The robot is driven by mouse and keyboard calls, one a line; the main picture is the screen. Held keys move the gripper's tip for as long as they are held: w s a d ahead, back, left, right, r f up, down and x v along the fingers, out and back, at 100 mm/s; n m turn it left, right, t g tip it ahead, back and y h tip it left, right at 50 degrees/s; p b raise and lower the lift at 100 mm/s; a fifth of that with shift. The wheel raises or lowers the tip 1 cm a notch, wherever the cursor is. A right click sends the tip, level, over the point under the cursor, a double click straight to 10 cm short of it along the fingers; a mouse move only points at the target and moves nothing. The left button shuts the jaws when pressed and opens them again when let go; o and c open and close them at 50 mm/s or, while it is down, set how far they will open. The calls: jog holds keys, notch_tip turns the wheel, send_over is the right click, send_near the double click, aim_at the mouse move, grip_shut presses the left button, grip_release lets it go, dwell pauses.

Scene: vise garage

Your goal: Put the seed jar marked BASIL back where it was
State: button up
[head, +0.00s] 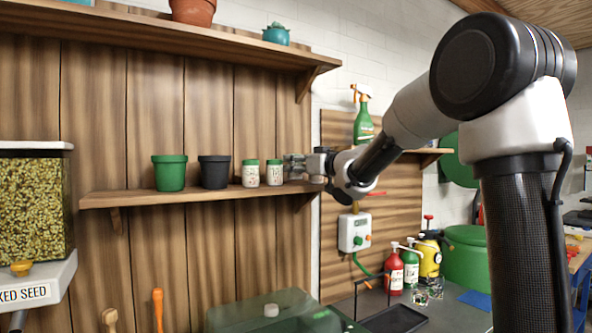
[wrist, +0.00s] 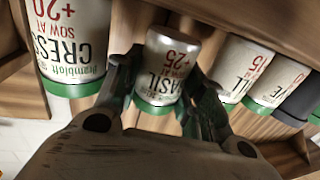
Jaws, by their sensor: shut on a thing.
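The BASIL jar (wrist: 170,70), white with a green lid, is between the two fingers of my gripper (wrist: 160,95) in the wrist view, which shows the jars lid-down. My gripper is shut on it. In the head view my gripper (head: 298,166) is at the right end of the lower wall shelf (head: 190,195), right of two white jars with green lids, and it hides the BASIL jar. I cannot tell whether the jar touches the shelf. A CRESS jar (wrist: 75,45) stands on its other side, hidden in the head view.
The two jars (head: 250,173) (head: 274,172) stand left of my gripper; their labels are only partly readable. A black pot (head: 213,172) and green pot (head: 170,173) stand further left. An upper shelf (head: 190,38) overhangs. A spray bottle (head: 363,122) stands to the right.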

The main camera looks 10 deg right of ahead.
jog(key=shift+f, duration=0.65)
jog(key=o, duration=0.8)
jog(key=shift+f, duration=0.15)
jog(key=shift+c, duration=0.2)
